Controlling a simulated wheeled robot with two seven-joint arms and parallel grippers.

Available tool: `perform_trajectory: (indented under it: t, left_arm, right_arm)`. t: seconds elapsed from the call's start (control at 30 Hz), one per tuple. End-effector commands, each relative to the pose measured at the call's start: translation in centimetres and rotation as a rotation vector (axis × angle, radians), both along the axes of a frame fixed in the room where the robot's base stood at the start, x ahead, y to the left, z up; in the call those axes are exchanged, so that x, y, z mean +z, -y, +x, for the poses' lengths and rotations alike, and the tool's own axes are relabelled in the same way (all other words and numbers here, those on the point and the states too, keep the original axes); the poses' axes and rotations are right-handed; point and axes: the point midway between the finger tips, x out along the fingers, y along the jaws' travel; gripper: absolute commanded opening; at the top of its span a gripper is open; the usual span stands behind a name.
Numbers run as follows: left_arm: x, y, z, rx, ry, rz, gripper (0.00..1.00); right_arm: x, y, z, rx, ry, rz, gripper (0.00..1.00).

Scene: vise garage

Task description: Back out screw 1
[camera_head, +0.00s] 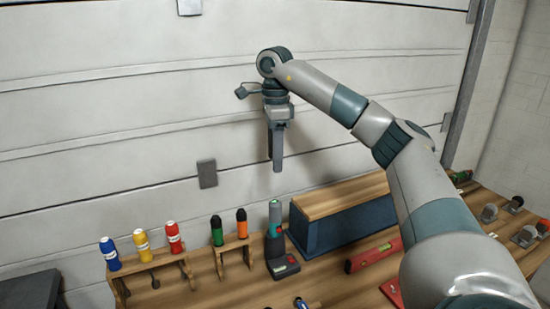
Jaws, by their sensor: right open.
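My right gripper (275,160) hangs fingers down in front of the garage door, above the back of the workbench. It is open and holds nothing visible. Screw 1 cannot be made out in this view. My left gripper is not in view.
A smaller rack holds green-and-black (217,231) and orange-and-black (242,223) tools. A blue box with a wooden top (345,222) and a red level (373,256) lie right of the dock.

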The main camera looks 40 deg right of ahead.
Motion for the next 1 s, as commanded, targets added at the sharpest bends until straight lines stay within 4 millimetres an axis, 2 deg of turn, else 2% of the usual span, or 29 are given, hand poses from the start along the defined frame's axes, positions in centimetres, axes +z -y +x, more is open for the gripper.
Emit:
perform_trajectory:
  t: [0.33,0.57,0.67,0.77,1.0]
  left_arm:
    - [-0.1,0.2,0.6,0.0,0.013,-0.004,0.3]
    - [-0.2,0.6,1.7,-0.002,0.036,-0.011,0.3]
    - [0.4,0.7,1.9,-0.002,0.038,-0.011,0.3]
    - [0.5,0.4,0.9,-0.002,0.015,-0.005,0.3]
    - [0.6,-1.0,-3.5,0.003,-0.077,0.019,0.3]
  right_arm:
    - [-1.1,0.0,0.0,0.001,-0.001,0.0,0.51]
    - [-3.4,0.0,0.0,0.0,-0.003,0.001,0.51]
    - [-4.8,0.0,-0.1,0.0,-0.004,-0.001,0.51]
    - [-6.4,0.0,-0.1,0.0,-0.004,0.0,0.51]
    - [-10.4,0.0,-0.1,0.0,-0.004,-0.001,0.51]
